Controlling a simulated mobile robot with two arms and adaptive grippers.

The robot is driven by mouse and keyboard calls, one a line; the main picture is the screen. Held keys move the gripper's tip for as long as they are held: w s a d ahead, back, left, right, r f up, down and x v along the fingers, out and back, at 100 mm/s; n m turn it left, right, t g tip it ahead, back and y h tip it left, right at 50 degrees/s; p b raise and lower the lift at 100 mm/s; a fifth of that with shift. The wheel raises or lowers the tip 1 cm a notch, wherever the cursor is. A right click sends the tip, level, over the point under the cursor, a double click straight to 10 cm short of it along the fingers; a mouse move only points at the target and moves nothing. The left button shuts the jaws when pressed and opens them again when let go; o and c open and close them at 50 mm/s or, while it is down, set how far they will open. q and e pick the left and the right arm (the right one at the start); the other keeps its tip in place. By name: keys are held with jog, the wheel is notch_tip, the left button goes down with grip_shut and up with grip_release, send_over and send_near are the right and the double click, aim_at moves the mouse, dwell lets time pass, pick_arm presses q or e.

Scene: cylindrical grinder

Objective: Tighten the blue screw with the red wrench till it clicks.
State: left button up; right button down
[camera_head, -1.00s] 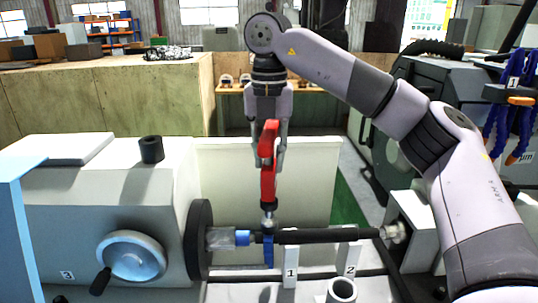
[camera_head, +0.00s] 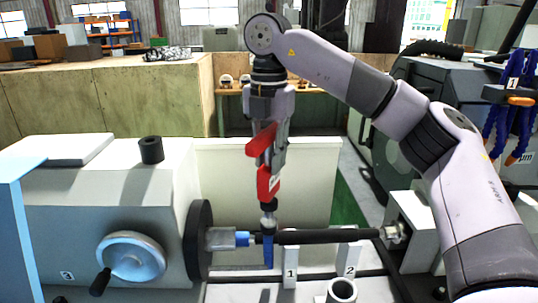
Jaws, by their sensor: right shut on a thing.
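The red wrench (camera_head: 266,183) stands upright with its lower end on the workpiece between the grinder's centres. My right gripper (camera_head: 268,150) points down and is shut on the red wrench near its upper part. The blue screw itself is hidden or too small to tell apart under the wrench tip. My left gripper is not in view.
A round faceplate (camera_head: 199,240) and a handwheel (camera_head: 135,258) are left of the bar. Stands marked 1 (camera_head: 290,270) and 2 (camera_head: 350,262) are below it. A tailstock (camera_head: 415,230) is at the right, near my right arm.

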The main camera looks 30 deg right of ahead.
aim_at(269, 128)
jog(key=shift+f+m, duration=0.25)
jog(key=shift+m, duration=0.75)
jog(key=shift+n, duration=0.5)
jog(key=shift+r+p, duration=0.1)
jog(key=shift+p, duration=0.2)
jog(key=shift+w+r+p, duration=0.2)
jog(key=shift+r+p, duration=0.5)
notch_tip(269, 128, up, 2)
jog(key=shift+s+r+p, duration=0.1)
jog(key=shift+r+p, duration=0.05)
jog(key=shift+p, duration=0.85)
jog(key=shift+d+r+p, duration=0.1)
jog(key=shift+r+p, duration=0.55)
jog(key=shift+p, duration=0.05)
jog(key=shift+r, duration=0.15)
